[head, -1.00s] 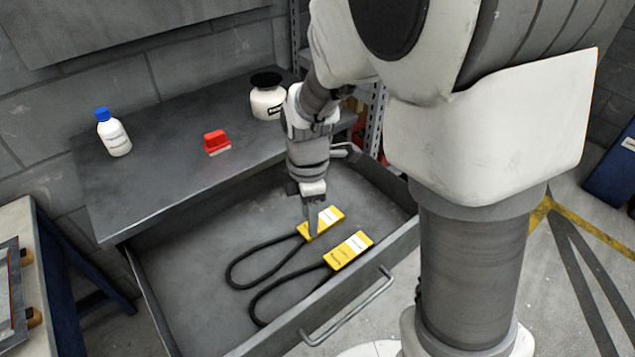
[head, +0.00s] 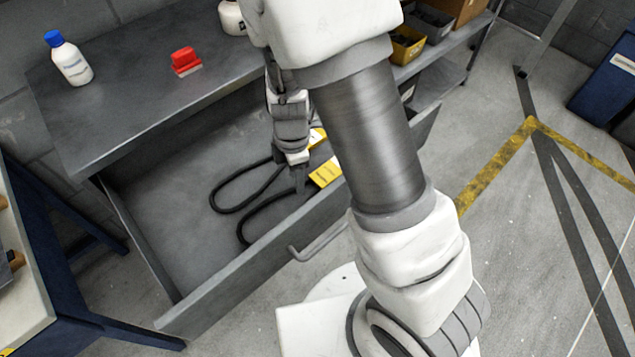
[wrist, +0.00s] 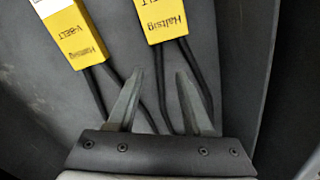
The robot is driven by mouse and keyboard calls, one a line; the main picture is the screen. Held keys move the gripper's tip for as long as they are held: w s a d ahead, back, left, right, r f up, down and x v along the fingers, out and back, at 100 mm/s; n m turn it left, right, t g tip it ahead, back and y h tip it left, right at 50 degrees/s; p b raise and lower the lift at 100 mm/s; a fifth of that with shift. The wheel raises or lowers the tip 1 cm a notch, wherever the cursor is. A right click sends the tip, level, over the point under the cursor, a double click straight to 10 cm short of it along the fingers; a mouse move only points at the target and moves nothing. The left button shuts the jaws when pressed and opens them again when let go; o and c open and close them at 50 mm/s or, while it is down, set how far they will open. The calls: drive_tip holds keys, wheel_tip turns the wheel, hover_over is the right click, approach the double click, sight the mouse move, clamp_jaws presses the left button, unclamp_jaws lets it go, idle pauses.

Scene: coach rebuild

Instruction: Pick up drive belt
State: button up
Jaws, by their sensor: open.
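Two black drive belts with yellow card sleeves lie side by side in the open drawer (head: 160,212). In the head view, the far belt (head: 214,197) and near belt (head: 241,228) show their loops; their sleeves, the far one (head: 318,137) and near one (head: 325,173), are partly hidden by my arm. My gripper (head: 299,186) points down over the belts beside the near sleeve. In the wrist view, my gripper (wrist: 160,73) is open and empty. Its fingers overlap belt strands just below the right sleeve (wrist: 165,20); the left sleeve (wrist: 80,35) is farther left. I cannot tell the height gap.
The bench top above the drawer holds a white bottle with a blue cap (head: 68,58), a red-and-white block (head: 186,62) and a white container (head: 232,17). The drawer's front wall (head: 235,287) and handle (head: 318,243) stand close to my arm. The drawer's left part is bare.

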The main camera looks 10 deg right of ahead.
wheel_tip(320, 180, down, 2)
drive_tip(key=shift+f, duration=0.15)
clamp_jaws()
idle(1.4)
